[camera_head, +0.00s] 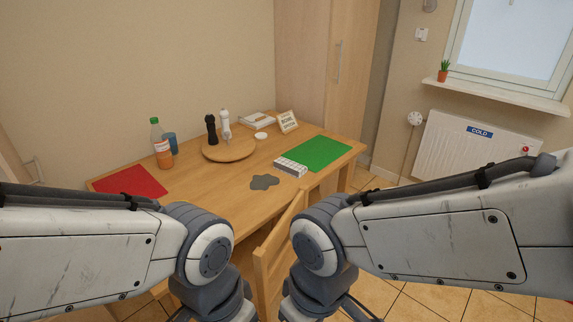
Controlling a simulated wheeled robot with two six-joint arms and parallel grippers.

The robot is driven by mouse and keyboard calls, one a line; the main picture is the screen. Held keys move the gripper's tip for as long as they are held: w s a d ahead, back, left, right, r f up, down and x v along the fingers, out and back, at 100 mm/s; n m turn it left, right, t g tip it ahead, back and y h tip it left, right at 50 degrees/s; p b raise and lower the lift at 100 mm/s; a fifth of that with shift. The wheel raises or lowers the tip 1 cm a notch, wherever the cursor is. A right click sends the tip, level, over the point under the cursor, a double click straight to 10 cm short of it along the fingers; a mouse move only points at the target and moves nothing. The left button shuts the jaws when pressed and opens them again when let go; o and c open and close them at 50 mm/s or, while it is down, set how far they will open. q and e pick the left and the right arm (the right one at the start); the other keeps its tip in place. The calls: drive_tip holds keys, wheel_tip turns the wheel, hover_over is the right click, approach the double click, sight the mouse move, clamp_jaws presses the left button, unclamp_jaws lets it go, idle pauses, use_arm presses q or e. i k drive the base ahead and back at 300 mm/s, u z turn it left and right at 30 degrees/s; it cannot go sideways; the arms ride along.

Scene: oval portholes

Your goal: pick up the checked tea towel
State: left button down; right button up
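I see no checked tea towel that I can make out in this view. My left arm comes in from the left and my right arm from the right, both across the lower part of the picture. Their links and joints show, but neither gripper is in view. My arms hide the near part of the table and much of the floor.
The wooden table (205,187) holds a red mat (130,181), a bottle (161,143), a round board (229,150) with two mills, a green mat (313,154), a white gridded box (290,167) and a grey patch (264,182). A chair (278,248) stands at the near edge. A radiator (470,148) is right.

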sight(292, 170)
drive_tip(key=z, duration=0.4)
drive_tip(key=k, duration=0.55)
drive_tip(key=z, duration=1.05)
drive_tip(key=i, duration=2.95)
drive_tip(key=u, duration=1.45)
drive_tip(key=i, duration=0.85)
drive_tip(key=u, duration=1.2)
drive_tip(key=i, duration=0.3)
drive_tip(key=u, duration=0.2)
